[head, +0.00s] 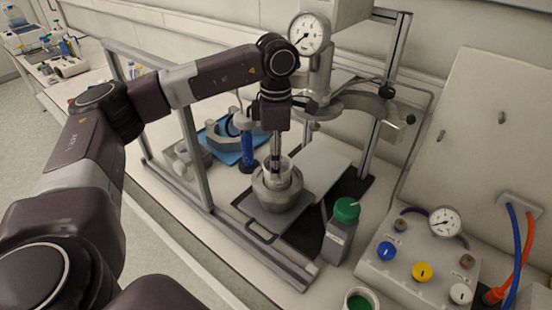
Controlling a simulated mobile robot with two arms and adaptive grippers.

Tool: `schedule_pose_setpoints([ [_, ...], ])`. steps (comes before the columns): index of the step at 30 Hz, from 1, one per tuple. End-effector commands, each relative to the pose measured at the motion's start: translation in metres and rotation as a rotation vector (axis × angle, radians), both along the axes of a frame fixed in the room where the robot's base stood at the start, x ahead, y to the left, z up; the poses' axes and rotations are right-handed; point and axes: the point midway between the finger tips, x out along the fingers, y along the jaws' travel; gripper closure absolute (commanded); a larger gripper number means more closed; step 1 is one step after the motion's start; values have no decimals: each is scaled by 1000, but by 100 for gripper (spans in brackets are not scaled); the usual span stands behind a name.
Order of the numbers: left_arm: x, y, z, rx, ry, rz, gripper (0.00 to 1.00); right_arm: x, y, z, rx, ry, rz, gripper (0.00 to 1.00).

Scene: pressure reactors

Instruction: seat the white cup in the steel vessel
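The steel vessel (277,201) is a rounded grey bowl standing on a grey plate in the middle of the head view. The white cup (291,173) shows as a pale rim and wall at the mouth of the vessel. Its lower part is hidden, so I cannot tell how deep it sits. My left gripper (275,172) points straight down at the cup, with its fingers at or inside the cup's rim. The fingers look close together, but I cannot tell whether they grip the cup's wall. My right gripper is out of view.
The reactor head with a pressure gauge (309,34) hangs behind and above the vessel. A metal frame post (193,150) stands to the left. A control box (420,272) with colored knobs lies farther right.

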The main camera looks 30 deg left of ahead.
Motion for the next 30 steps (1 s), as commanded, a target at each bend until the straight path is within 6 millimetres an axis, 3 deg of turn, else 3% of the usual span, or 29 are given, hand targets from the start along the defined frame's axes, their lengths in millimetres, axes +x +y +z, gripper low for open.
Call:
schedule_pose_setpoints([
  [30, 0, 0, -5, -1, -1, 0, 94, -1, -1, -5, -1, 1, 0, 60],
])
